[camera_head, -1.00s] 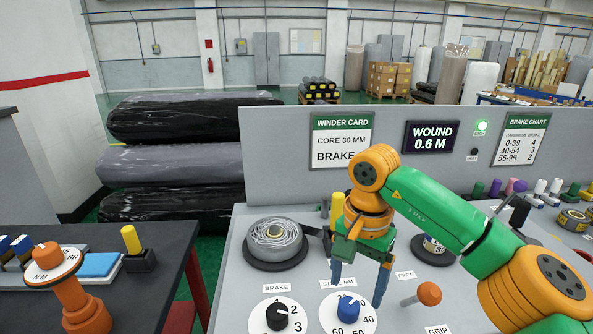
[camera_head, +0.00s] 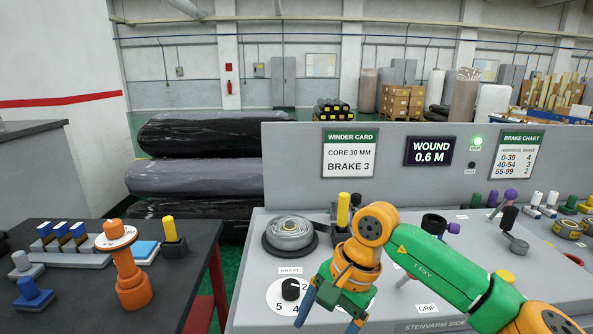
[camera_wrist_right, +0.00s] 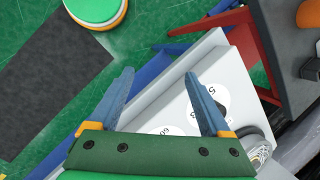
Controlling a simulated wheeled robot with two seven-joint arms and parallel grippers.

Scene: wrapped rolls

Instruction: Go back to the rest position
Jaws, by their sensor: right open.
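My right gripper (camera_head: 328,315) is open and empty, on the green and orange arm coming in from the right. Its blue-grey fingers point down near the front of the grey winder panel (camera_head: 250,240), covering the second dial. In the right wrist view the open fingers (camera_wrist_right: 158,77) spread over the panel's edge, with nothing between them. The brake dial (camera_head: 290,290) with its black knob is left of the gripper. A grey wound roll (camera_head: 290,233) sits on a dark round base behind it. My left gripper is not in view.
A dark table (camera_head: 80,300) at left holds an orange stand (camera_head: 130,275), a blue pad and several small pieces. Black wrapped rolls (camera_head: 205,135) are stacked behind. In the right wrist view green floor (camera_wrist_right: 40,150) lies left, and a red frame (camera_wrist_right: 220,30) stands at the panel's far side.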

